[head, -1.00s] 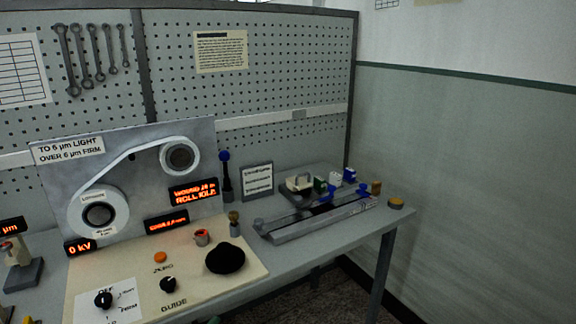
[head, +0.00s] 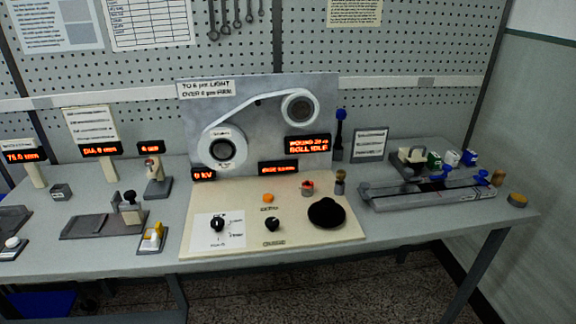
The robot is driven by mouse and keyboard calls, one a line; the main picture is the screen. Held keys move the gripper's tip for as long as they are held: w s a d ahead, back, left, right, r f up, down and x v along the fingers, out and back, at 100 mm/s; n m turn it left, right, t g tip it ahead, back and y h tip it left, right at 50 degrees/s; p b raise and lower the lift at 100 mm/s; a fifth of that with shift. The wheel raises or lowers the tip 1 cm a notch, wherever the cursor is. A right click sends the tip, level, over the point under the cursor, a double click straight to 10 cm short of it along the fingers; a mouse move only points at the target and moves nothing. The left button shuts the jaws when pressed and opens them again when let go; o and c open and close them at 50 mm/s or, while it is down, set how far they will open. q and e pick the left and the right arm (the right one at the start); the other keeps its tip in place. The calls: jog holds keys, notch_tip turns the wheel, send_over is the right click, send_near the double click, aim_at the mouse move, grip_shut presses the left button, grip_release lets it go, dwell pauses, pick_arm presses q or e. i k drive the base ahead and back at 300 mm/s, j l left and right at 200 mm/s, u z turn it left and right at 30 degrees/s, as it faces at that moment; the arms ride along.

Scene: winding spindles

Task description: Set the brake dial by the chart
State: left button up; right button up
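A black dial (head: 217,224) with a marked scale sits on a white card at the left of the cream control panel (head: 290,243); its small labels and pointer direction are too small to read surely. A chart sign (head: 206,88) on the grey winder plate reads "TO 6 µm LIGHT, OVER 6 µm FIRM". A display (head: 151,148) on the gauge to the left shows what looks like "6 µm". Neither of my grippers is in view.
A second black knob (head: 272,224) marked guide, an orange button (head: 268,198), a red-topped button (head: 307,187) and a black mushroom-shaped pad (head: 327,212) share the panel. Displays read "ROLL IDLE" (head: 307,144) and "0 kV" (head: 203,174). A long grey rail fixture (head: 430,196) stands right.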

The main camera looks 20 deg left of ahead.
aim_at(217, 223)
jog(key=u, duration=1.25)
